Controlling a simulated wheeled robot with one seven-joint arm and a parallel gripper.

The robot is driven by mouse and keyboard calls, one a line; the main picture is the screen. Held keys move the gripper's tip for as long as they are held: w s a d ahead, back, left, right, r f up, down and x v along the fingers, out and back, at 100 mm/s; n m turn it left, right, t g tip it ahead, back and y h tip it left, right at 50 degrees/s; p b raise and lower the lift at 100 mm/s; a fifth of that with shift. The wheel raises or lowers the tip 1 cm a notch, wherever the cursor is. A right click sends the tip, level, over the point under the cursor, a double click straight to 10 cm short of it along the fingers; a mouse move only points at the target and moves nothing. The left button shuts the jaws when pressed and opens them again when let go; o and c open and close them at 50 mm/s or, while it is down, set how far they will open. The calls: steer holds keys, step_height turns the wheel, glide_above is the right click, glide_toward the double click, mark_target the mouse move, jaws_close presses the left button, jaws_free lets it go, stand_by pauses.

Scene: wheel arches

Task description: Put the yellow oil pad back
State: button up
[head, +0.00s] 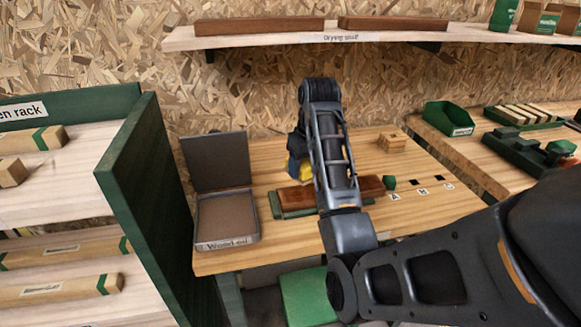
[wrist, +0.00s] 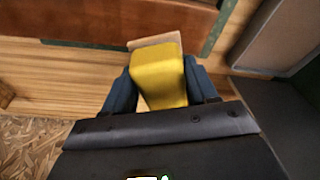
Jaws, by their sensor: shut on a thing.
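My gripper (wrist: 162,90) is shut on the yellow oil pad (wrist: 158,80), with a dark finger on each side in the wrist view. A tan face shows at the pad's far end. In the head view a bit of the yellow pad (head: 298,168) shows left of my arm, above the workbench (head: 265,182). The open grey tin (head: 226,217) labelled "Wood oil" stands at the bench's left end, lid up behind it, with a brown inside. The pad is to the right of the tin and apart from it. My arm hides part of the bench.
A brown board (head: 371,187) lies on a green mat (head: 276,206), partly behind my arm. A green rack panel (head: 140,190) rises left of the tin. A drying shelf (head: 270,38) hangs above.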

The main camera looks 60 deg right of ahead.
steer(key=w+d, duration=0.2)
steer(key=d, duration=0.1)
steer(key=w+d+f+p, duration=0.1)
steer(key=w+d, duration=0.2)
steer(key=w+d+f, duration=0.1)
steer(key=w+d, duration=0.2)
steer(key=shift+w+d+f, duration=0.1)
steer(key=shift+w+d, duration=0.05)
steer(key=shift+d, duration=0.2)
steer(key=x, duration=0.1)
steer(key=p+x, duration=0.1)
steer(key=x, duration=0.2)
steer(key=shift+s+a+f, duration=0.15)
steer(key=shift+s, duration=0.2)
steer(key=shift+w+f, duration=0.1)
steer(key=shift+f, duration=0.25)
steer(key=o, duration=1.4)
steer(key=shift+f, duration=0.1)
steer(key=v, duration=0.7)
steer(key=shift+r, duration=0.45)
